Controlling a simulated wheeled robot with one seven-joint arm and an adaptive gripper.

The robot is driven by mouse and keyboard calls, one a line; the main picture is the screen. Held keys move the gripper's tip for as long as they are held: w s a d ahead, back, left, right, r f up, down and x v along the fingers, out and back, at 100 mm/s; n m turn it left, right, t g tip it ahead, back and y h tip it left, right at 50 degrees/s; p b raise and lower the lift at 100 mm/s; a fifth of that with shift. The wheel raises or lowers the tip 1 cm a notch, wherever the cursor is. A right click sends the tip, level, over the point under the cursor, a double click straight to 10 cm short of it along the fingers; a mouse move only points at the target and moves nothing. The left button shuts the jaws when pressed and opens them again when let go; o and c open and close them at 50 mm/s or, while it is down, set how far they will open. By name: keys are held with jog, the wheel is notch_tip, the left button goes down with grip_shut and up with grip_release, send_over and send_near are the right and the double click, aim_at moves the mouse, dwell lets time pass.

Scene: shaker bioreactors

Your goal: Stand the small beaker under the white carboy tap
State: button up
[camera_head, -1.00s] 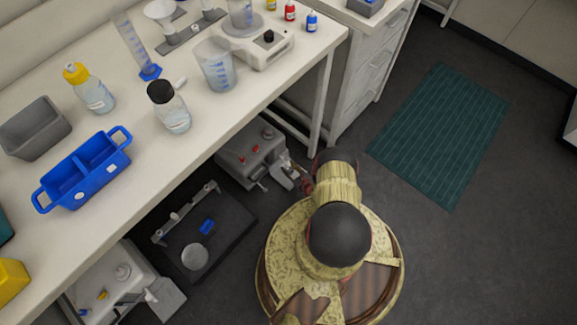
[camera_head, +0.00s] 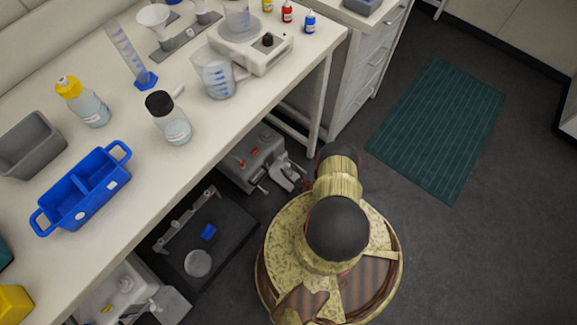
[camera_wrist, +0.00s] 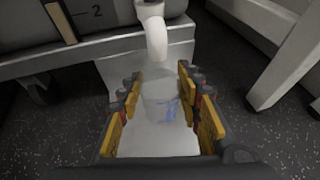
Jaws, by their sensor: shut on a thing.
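In the wrist view, a small clear beaker (camera_wrist: 162,108) with faint blue markings stands between the yellow-padded fingers of my gripper (camera_wrist: 158,82). The gripper is shut on it. The white tap (camera_wrist: 154,36) hangs down just beyond the beaker, its spout above and close to the beaker's far rim. I cannot tell whether the spout is right over the opening. The beaker is over a pale, flat surface; whether its base touches is hard to tell. In the head view, my arm reaches low by the bench and hides the beaker.
A white leg (camera_wrist: 285,65) is at right. In the head view, a grey-white unit with red knobs (camera_head: 250,158) sits under the bench. The bench top holds bottles, a blue caddy (camera_head: 82,190) and a jug.

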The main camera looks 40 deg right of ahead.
aim_at(289, 164)
jog(key=o, duration=1.1)
jog(key=shift+r, duration=5)
jog(key=shift+s, duration=0.1)
